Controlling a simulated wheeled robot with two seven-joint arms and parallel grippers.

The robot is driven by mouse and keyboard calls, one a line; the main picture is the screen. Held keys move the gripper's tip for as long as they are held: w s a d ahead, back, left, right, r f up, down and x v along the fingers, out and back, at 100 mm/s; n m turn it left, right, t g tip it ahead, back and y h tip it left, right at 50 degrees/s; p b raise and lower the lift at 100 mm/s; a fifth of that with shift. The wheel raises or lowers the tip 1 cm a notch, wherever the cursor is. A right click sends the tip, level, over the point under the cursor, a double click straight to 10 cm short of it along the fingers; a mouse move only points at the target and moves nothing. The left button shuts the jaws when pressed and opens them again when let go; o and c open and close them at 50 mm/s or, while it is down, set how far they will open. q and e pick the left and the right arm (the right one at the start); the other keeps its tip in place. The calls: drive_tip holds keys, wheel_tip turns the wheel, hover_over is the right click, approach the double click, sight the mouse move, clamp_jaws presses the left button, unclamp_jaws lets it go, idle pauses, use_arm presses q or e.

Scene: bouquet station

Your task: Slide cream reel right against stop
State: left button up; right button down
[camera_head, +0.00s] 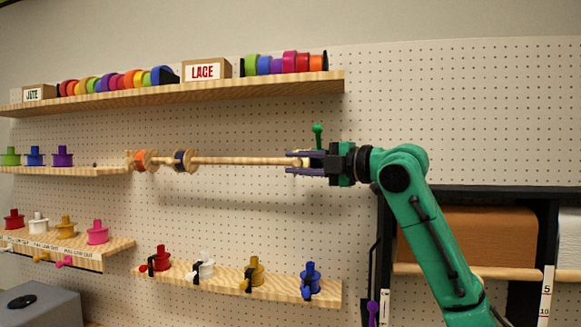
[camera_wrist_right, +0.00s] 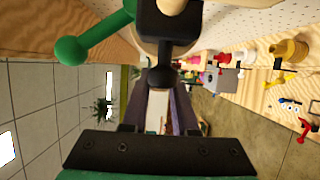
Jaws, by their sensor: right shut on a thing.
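A wooden rod (camera_head: 240,161) runs level in front of the pegboard. Two reels with wooden flanges sit toward its left end, one with an orange winding (camera_head: 141,160) and one with a dark blue winding (camera_head: 181,160). I cannot make out a cream reel on the rod. My right gripper (camera_head: 298,162) is at the rod's right end, its purple fingers above and below it. A lever with a green ball (camera_head: 318,130) stands up there. In the right wrist view my fingers (camera_wrist_right: 161,92) close on a black knob (camera_wrist_right: 161,77) under a black block (camera_wrist_right: 168,28). My left gripper is out of view.
A shelf above (camera_head: 200,94) holds coloured rolls and a LACE box (camera_head: 206,71). A lower ledge (camera_head: 235,284) carries several coloured spools, with more ledges at left. Wide brown rolls (camera_head: 466,235) sit in a black frame at right. Bare pegboard lies just below the rod.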

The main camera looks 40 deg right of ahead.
drive_tip(key=c, duration=0.7)
unclamp_jaws()
drive_tip(key=shift+f, duration=0.1)
drive_tip(key=b+v, duration=0.5)
drive_tip(key=v, duration=0.9)
drive_tip(key=shift+s+d, duration=0.1)
drive_tip(key=shift+s, duration=0.25)
